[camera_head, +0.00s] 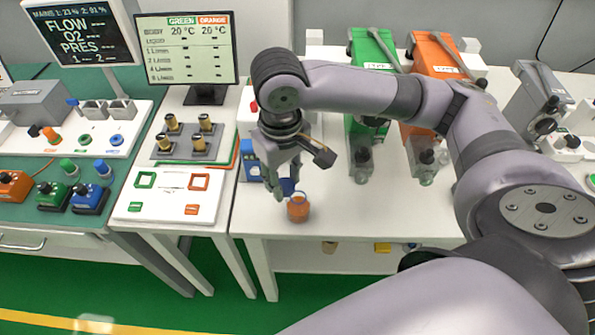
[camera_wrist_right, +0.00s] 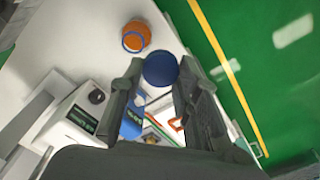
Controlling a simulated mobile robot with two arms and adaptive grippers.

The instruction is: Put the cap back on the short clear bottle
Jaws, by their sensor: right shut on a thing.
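A short clear bottle (camera_head: 298,208) with orange contents and a blue ring at its neck stands upright near the front edge of the white table. It also shows in the right wrist view (camera_wrist_right: 137,38), with its blue-rimmed mouth uncovered. My right gripper (camera_head: 281,190) is shut on a round blue cap (camera_wrist_right: 160,69), holding it between the fingertips. The cap also shows in the head view (camera_head: 289,187), close to the bottle's upper left side and apart from its mouth in the wrist view. My left gripper is not in view.
Green (camera_head: 371,50) and orange (camera_head: 435,55) units stand behind, with clear bottles at their fronts. A blue block (camera_head: 250,163) is left of my right gripper. A panel with coloured square outlines (camera_head: 171,193) lies farther left. Table surface right of the bottle is clear.

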